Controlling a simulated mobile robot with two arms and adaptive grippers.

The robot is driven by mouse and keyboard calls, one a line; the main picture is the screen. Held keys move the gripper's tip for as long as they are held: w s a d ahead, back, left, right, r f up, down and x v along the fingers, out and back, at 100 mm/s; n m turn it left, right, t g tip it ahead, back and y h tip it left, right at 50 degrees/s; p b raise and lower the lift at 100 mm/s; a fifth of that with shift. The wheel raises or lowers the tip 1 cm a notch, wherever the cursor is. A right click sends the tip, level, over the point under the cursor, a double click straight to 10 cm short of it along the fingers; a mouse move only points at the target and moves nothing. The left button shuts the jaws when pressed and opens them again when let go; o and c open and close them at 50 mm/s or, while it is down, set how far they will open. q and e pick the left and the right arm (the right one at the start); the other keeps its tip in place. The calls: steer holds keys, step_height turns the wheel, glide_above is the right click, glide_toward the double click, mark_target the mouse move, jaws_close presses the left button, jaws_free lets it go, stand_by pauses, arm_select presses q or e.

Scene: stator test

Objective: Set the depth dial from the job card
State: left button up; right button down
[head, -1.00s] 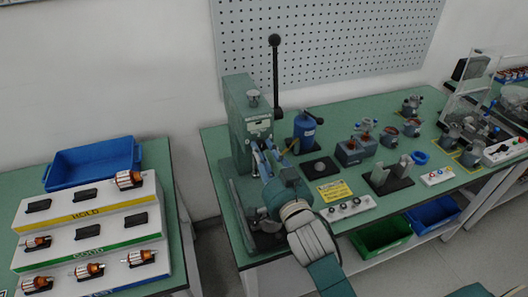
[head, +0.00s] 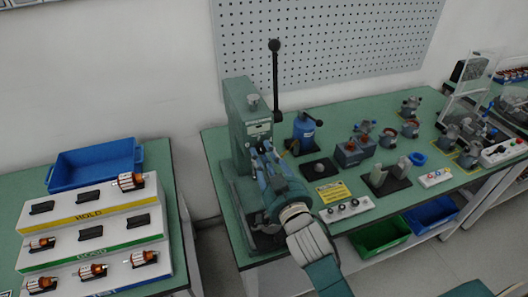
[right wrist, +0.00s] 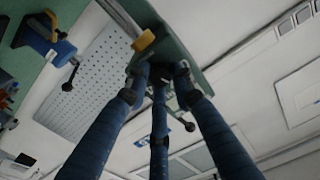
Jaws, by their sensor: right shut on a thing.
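A green arbor press (head: 240,115) with a long black lever stands at the left end of the green bench. My right gripper (head: 262,154) reaches up to the front of the press, its blue fingers close to the press head. In the right wrist view its fingertips (right wrist: 160,72) close around a small dark part at the press, which they mostly hide; I cannot tell for certain that it is the depth dial. A yellow printed card (head: 333,191) lies on the bench right of the press; its text is too small to read. My left gripper is not in view.
A stepped rack (head: 92,240) with copper-wound parts and a blue bin (head: 95,164) are on the left table. A gap separates the tables.

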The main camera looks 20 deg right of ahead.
steer(key=n+p, duration=0.1)
steer(key=n, duration=0.3)
steer(key=shift+f, duration=0.2)
steer(key=shift+f+n+p, duration=0.1)
steer(key=shift+n+p, duration=0.45)
steer(key=shift+n, duration=1.15)
steer(key=c, duration=1.5)
jaws_free()
steer(key=shift+o, duration=0.2)
steer(key=shift+s, duration=0.1)
steer(key=s, duration=1.1)
steer(key=shift+s+d, duration=0.25)
steer(key=shift+s, duration=0.15)
